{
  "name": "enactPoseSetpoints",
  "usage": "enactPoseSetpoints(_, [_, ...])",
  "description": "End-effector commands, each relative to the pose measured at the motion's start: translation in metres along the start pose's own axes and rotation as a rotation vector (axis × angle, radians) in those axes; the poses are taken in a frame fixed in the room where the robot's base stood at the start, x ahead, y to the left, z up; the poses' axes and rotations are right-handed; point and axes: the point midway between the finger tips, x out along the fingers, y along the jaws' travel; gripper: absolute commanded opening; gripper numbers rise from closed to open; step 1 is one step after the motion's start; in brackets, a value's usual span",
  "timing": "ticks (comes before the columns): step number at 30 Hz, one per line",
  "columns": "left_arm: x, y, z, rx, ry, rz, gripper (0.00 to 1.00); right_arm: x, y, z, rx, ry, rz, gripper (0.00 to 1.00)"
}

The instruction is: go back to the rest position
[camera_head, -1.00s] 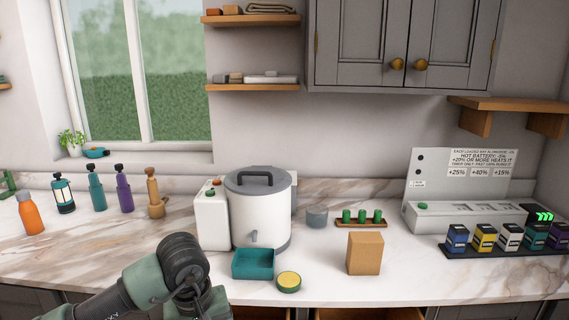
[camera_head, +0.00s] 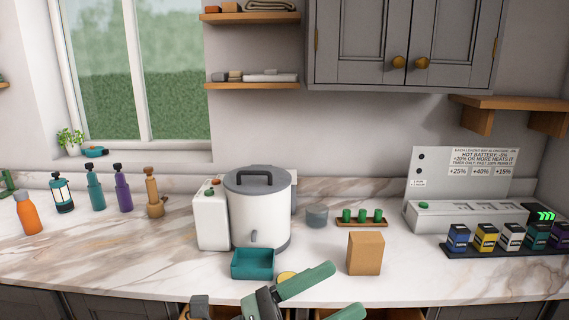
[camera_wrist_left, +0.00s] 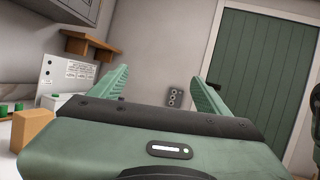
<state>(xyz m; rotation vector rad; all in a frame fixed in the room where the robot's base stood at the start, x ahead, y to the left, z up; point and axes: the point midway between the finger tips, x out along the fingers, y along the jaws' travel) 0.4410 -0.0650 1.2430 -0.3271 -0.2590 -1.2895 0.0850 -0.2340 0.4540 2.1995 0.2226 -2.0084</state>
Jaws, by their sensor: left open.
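My left gripper (camera_head: 330,296) is low at the front edge of the counter in the head view. Its two green fingers are spread apart with nothing between them. In the left wrist view its open fingers (camera_wrist_left: 160,88) point past the counter toward a green door. My right gripper is not in view.
The marble counter (camera_head: 120,262) holds a white boiler (camera_head: 259,212), a teal tray (camera_head: 253,264), a cardboard box (camera_head: 365,253), several bottles at the left and a battery charger (camera_head: 458,217) at the right. The green door (camera_wrist_left: 262,75) stands beyond.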

Motion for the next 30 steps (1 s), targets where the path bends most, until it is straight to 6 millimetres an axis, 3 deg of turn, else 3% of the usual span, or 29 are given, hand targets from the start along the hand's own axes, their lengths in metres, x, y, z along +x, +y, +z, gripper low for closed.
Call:
enactPoseSetpoints(3, [-0.032,0.046,0.033,-0.387,-0.263,0.257,0.77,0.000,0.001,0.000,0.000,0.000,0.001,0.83])
enactPoseSetpoints(6, [-0.080,0.090,0.037,-0.713,-0.482,0.475,0.77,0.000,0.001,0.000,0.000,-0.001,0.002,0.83])
enactPoseSetpoints(8, [-0.116,0.113,0.027,-0.907,-0.614,0.610,0.77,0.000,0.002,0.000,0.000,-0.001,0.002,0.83])
enactPoseSetpoints(12, [-0.206,0.140,-0.025,-1.315,-0.910,0.920,0.77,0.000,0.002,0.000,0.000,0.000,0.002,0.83])
enactPoseSetpoints(15, [-0.265,0.133,-0.073,-1.556,-1.108,1.137,0.77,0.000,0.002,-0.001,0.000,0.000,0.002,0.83])
enactPoseSetpoints(18, [-0.316,0.107,-0.122,-1.753,-1.295,1.354,0.77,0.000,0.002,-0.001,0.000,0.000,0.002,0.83])
enactPoseSetpoints(21, [-0.352,0.073,-0.161,-1.889,-1.451,1.546,0.77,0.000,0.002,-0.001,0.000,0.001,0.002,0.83])
enactPoseSetpoints(25, [-0.383,0.027,-0.195,-1.997,-1.609,1.759,0.77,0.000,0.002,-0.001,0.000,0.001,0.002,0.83])
enactPoseSetpoints(26, [-0.388,0.017,-0.201,1.990,1.620,-1.782,0.77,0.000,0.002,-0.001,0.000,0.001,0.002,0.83])
enactPoseSetpoints(30, [-0.408,-0.030,-0.222,1.780,1.523,-1.722,0.77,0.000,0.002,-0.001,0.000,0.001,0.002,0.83])
